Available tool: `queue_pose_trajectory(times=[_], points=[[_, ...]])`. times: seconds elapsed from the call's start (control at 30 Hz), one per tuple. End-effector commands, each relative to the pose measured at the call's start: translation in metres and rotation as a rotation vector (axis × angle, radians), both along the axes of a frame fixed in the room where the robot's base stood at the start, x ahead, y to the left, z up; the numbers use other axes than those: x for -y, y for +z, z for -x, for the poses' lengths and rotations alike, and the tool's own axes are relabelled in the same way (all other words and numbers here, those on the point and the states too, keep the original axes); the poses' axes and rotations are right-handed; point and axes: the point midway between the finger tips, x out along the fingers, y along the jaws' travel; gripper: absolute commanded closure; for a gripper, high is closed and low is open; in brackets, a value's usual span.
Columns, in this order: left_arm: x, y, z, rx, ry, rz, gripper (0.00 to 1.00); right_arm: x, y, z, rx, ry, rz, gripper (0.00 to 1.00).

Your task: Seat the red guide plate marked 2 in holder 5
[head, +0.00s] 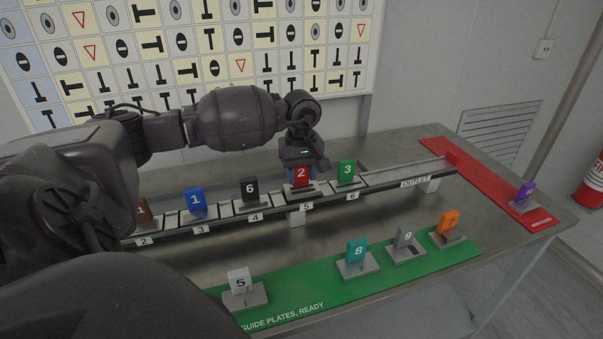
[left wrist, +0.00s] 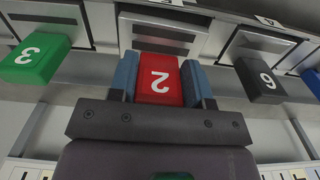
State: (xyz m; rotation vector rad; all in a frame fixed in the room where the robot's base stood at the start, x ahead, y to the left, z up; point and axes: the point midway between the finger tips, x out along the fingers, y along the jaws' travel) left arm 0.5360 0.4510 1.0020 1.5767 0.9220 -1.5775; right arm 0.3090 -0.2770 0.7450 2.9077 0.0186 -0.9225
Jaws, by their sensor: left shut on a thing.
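The red guide plate marked 2 (head: 300,174) is upright at holder 5 (head: 304,190) on the rail, between the black 6 plate and the green 3 plate. My left gripper (head: 301,166) is shut on it from above and behind. In the left wrist view the red plate (left wrist: 159,78) sits between the two blue fingers (left wrist: 158,62). Its lower edge is at the pale holder block (left wrist: 162,30), whose dark slit shows. I cannot tell whether the plate is fully down in the holder. My right gripper is not in view.
On the rail, the black 6 plate (head: 250,192) and green 3 plate (head: 347,172) stand close on either side. A blue 1 plate (head: 194,202) stands farther left. Plates in stands occupy the green mat (head: 305,300). A red mat (head: 440,148) lies at right.

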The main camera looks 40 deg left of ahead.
Motion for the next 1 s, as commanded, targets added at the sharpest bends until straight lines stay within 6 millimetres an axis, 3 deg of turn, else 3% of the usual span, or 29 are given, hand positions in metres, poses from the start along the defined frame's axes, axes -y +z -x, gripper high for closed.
queue_pose_trajectory(times=[1.0], points=[[0.0004, -0.0089, -0.0002, 0.0, 0.0, 0.0, 0.84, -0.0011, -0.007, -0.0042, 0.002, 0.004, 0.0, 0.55]])
